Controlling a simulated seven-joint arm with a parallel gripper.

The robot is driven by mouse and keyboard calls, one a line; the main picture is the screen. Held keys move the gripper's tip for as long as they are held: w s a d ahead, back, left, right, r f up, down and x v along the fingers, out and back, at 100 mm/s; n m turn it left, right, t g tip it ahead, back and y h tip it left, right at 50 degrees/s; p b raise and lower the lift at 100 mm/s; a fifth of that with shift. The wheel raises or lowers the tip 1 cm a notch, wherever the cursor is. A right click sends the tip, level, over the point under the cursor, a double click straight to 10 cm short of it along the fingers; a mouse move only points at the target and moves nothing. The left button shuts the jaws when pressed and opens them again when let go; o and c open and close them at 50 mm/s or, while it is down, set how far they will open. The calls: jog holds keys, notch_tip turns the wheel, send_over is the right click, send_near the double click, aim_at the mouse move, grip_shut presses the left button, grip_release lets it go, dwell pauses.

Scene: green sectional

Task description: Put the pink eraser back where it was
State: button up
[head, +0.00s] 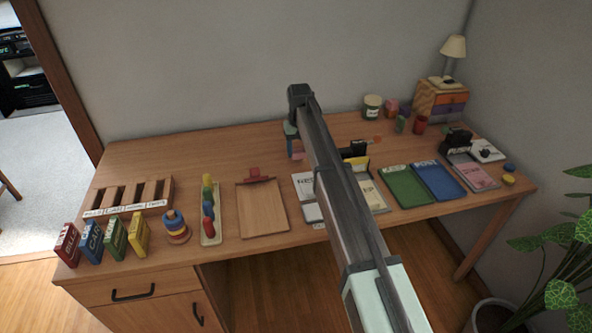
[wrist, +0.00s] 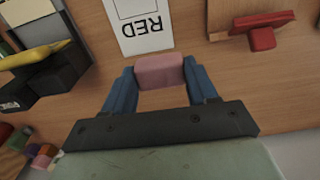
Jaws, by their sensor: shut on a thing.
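The pink eraser (wrist: 160,72) sits between the two blue fingers of my gripper (wrist: 162,85) in the wrist view. My gripper is shut on it. In the head view my gripper (head: 294,152) is over the back middle of the desk, with a bit of the pink eraser (head: 298,156) showing at the fingertips. My arm hides part of the desk to the right of it. I cannot tell whether the eraser touches the desk.
A white card marked RED (wrist: 140,22) lies close to the eraser. A clipboard (head: 263,207) lies in front and to the left. The back left desk is clear.

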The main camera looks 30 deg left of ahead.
jog(key=w+a, duration=0.4)
jog(key=f, duration=0.5)
jog(key=shift+s+d+f, duration=0.1)
jog(key=shift+s+d, duration=0.05)
jog(key=shift+d, duration=0.15)
jog(key=shift+f, duration=2.1)
jog(key=shift+f, duration=0.15)
jog(key=o, duration=1.2)
notch_tip(320, 180, up, 12)
jog(key=shift+r, duration=0.2)
